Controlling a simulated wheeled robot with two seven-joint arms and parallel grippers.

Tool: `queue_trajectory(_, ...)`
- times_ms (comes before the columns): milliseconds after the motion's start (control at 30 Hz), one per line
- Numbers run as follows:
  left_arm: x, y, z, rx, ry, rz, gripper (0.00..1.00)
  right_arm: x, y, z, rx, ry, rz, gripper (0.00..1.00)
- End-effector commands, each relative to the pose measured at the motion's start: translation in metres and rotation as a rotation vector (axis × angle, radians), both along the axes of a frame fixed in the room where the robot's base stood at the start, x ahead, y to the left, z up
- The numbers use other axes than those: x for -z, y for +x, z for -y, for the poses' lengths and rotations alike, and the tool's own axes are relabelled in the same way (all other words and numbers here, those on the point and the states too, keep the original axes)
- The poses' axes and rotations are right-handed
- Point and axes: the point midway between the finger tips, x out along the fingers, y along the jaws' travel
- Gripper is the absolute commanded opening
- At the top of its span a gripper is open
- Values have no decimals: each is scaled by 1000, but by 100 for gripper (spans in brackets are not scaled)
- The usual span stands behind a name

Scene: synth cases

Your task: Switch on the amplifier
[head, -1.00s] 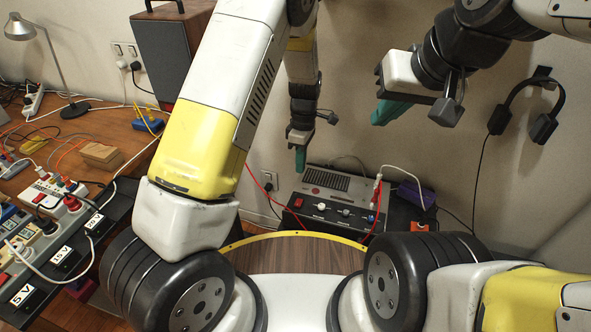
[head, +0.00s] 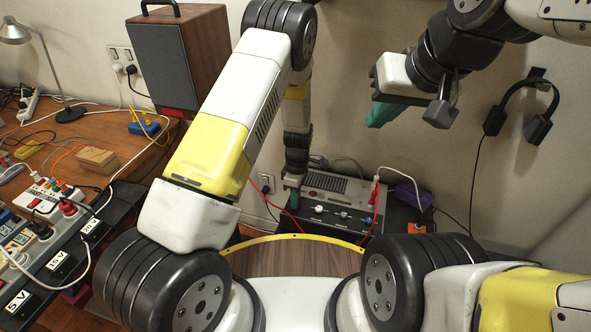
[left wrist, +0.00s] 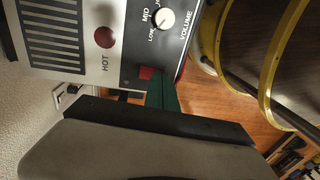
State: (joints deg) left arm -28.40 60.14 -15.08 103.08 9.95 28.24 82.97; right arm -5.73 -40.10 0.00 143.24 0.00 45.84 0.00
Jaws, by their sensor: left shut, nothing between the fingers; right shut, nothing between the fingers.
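The grey and black amplifier (head: 343,186) stands low against the wall, with a row of knobs on its dark front. My left gripper (head: 294,199) is shut and empty at the amplifier's front left corner, hiding the red switch in the head view. In the left wrist view the red switch (left wrist: 150,72) shows on the panel beside a white knob (left wrist: 165,19). The green fingertips (left wrist: 161,90) are right at the switch and overlap its edge; I cannot tell whether they touch or press it. My right gripper (head: 384,114) is shut and empty, high in front of the wall.
Red and white leads (head: 377,195) run over the amplifier's right end, next to a purple item (head: 413,194). Headphones (head: 540,130) hang on the wall. A wooden bench (head: 115,150) with a speaker (head: 178,60), cables and power strips fills the left side.

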Motion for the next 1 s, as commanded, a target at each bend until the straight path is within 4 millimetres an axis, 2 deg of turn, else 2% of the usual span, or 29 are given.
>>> queue_trajectory(767, 9, -3, -1, 1, 1, -2, 0, 0, 0, 0, 0, 0, 0, 0)
queue_trajectory(1000, 7, 6, 2, 1, 1, 0, 0, 0, 0, 0, 0, 0, 0, 0)
